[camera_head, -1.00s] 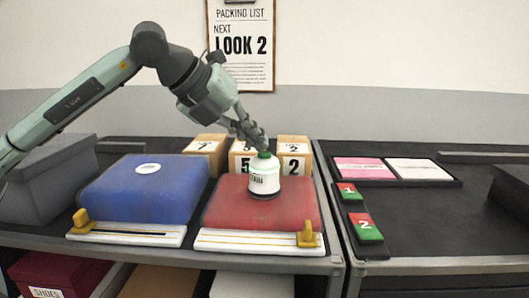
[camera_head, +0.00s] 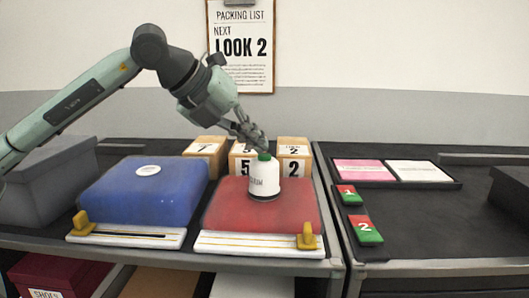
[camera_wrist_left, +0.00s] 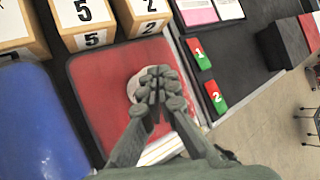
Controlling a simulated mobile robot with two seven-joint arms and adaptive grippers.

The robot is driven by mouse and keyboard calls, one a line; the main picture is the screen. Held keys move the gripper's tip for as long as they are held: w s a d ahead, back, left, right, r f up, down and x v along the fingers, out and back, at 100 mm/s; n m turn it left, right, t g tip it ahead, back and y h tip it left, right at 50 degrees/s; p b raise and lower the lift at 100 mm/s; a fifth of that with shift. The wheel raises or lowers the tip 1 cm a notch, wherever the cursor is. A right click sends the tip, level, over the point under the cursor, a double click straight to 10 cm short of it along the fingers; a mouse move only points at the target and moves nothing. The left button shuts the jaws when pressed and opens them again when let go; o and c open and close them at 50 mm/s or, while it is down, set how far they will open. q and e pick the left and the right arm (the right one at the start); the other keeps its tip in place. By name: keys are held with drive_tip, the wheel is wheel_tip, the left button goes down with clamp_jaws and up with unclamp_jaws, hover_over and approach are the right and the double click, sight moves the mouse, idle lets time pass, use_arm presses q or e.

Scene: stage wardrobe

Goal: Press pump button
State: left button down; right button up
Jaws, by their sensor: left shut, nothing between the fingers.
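A white pump bottle (camera_head: 264,179) with a green button (camera_head: 264,156) on top stands upright on the red vacuum-bag-like block (camera_head: 225,207). My left gripper (camera_head: 259,148) is shut and empty, pointing down right above the green button. From the head view I cannot tell whether the fingertips touch it. In the left wrist view my closed fingers (camera_wrist_left: 157,82) cover most of the bottle, and only a white edge (camera_wrist_left: 133,90) shows; the button is hidden there. My right gripper is in neither view.
A blue block (camera_head: 145,192) with a white round cap (camera_head: 148,170) lies to the left. Numbered boxes (camera_head: 293,160) stand behind. Red-green tiles 1 (camera_head: 350,195) and 2 (camera_head: 366,230) and a tray with pink and white cards (camera_head: 452,184) lie on the right table.

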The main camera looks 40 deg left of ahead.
sight(256, 159)
use_arm(q)
wheel_tip(256, 159, up, 6)
drive_tip(key=p, duration=0.5)
drive_tip(key=shift+p, duration=0.4)
